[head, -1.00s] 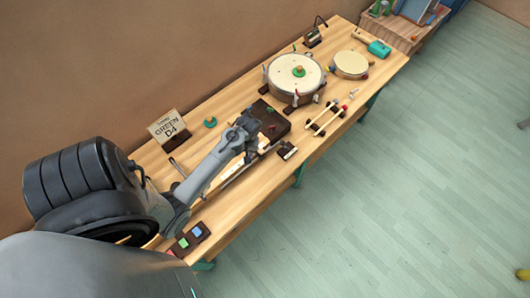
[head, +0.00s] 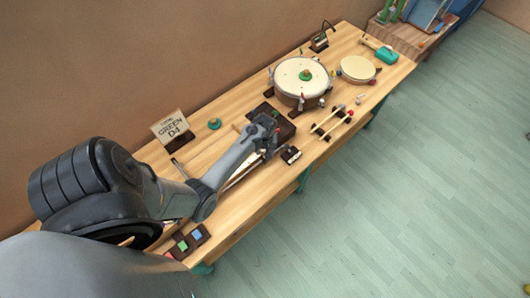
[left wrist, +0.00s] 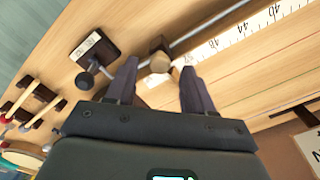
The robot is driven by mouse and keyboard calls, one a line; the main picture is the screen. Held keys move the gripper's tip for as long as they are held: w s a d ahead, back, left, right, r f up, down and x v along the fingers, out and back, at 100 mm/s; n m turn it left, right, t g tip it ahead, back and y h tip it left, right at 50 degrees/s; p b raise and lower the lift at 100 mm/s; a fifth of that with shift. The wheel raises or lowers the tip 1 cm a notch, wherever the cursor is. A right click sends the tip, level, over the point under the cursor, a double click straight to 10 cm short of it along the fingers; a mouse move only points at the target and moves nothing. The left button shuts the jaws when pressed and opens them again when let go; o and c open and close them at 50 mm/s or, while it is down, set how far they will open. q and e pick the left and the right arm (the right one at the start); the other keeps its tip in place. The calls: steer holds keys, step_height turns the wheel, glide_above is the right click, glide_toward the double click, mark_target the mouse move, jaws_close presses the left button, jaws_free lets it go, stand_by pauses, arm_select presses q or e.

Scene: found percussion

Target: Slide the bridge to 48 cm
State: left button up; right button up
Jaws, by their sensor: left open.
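My left gripper (head: 270,143) is over the long stringed board near the table's front edge. In the left wrist view its two dark fingers (left wrist: 159,70) are apart, with nothing clamped between them. A small brown wooden block with a round tan knob (left wrist: 160,62) shows in the gap between the fingertips, on or beside a grey rod (left wrist: 210,24); I take it for the bridge. A white number scale (left wrist: 245,28) runs beside the rod, with marks in the forties; the exact mark at the block is unclear. In the head view my gripper hides the block.
A dark block with a white label (left wrist: 97,46) and grey knob sits near the rod's end. A drum (head: 300,80), a smaller drum (head: 357,69) and mallets (head: 330,121) lie farther right. A "GREEN D4" card (head: 171,127) stands at the back. Coloured buttons (head: 185,242) are at the near end.

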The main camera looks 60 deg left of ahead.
arm_select(q)
steer(key=shift+f, duration=1)
steer(key=shift+c, duration=0.5)
jaws_close()
steer(key=shift+d+r, duration=0.1)
